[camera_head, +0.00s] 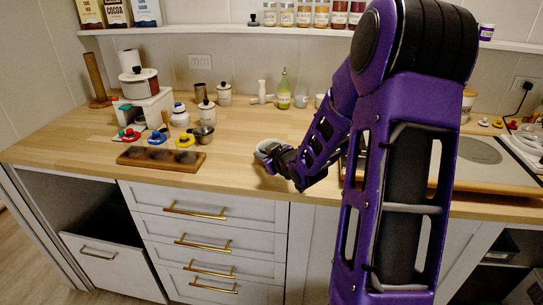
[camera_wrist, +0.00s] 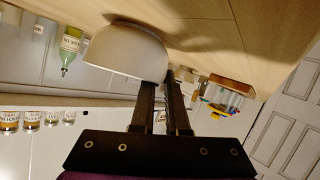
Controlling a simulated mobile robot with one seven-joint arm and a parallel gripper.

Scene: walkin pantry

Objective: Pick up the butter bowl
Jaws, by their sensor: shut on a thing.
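The butter bowl (camera_head: 268,146) is a pale, round bowl near the front edge of the wooden counter, partly hidden by my gripper (camera_head: 277,158) in the head view. In the wrist view the bowl (camera_wrist: 122,50) appears large and upside down against the counter. My gripper (camera_wrist: 167,78) is shut on the side of the bowl, with the wall between its two dark fingers. I cannot tell whether the bowl's base touches the counter.
A dark wooden tray (camera_head: 161,159) with round hollows lies to the left, with a metal cup (camera_head: 203,134) behind it. A green bottle (camera_head: 284,92) and jars stand near the wall. A hob (camera_head: 478,150) is at right. Counter between tray and bowl is clear.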

